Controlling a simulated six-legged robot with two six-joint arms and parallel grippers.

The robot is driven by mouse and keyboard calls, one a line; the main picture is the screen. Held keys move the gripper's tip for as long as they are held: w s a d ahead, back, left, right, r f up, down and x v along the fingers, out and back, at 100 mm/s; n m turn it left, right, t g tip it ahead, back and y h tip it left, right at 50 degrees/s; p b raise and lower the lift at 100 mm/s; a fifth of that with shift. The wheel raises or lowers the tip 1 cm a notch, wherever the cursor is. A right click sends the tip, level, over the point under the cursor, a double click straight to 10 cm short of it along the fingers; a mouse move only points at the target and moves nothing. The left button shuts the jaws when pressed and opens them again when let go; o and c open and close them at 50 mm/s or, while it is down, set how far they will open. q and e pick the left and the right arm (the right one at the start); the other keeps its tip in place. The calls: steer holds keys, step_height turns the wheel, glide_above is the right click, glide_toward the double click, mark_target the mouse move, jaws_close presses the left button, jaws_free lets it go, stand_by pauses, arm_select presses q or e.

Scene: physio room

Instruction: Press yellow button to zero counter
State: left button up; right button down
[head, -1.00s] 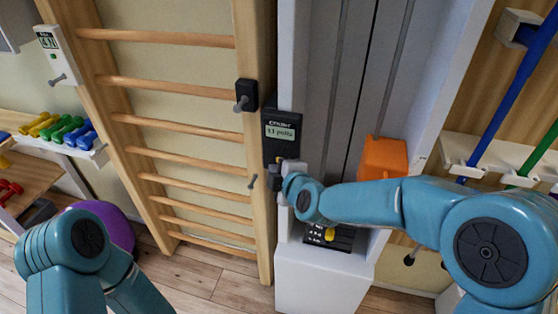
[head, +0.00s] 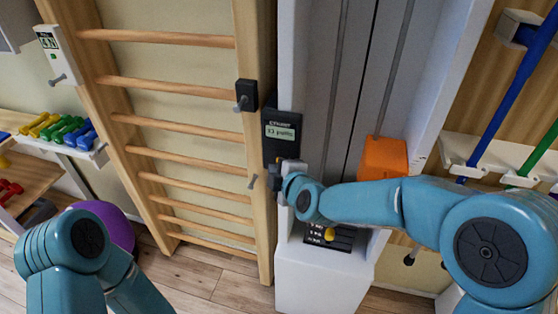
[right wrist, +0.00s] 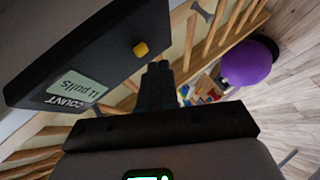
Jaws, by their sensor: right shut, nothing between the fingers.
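The dark counter (head: 283,130) is fixed to the upright of the white pulley machine, beside the wooden wall bars. Its pale display reads about 11 pulls. In the right wrist view the counter (right wrist: 100,60) shows with its yellow button (right wrist: 141,49) at the end away from the display. My left gripper is out of view; only the left arm shows.
Wooden wall bars (head: 185,125) with a black knobbed box (head: 246,95) stand left of the counter. An orange block (head: 384,157) is right of it. The weight stack (head: 335,240) with a yellow knob (head: 329,234) is below. A purple ball (head: 112,222) lies at left.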

steer(key=shift+w, duration=0.1)
steer(key=shift+w+d, duration=0.1)
steer(key=shift+w, duration=0.25)
steer(key=shift+w+d, duration=0.15)
steer(key=shift+w, duration=0.3)
stand_by(0.8)
steer(key=shift+s+p, duration=0.15)
steer(key=shift+p, duration=0.15)
steer(key=shift+s+a, duration=0.25)
steer(key=shift+s, duration=0.5)
steer(key=s, duration=0.1)
steer(key=s+a, duration=0.1)
steer(key=s, duration=0.1)
steer(key=s+p, duration=0.1)
steer(key=shift+s+a, duration=0.3)
steer(key=shift+s, duration=0.05)
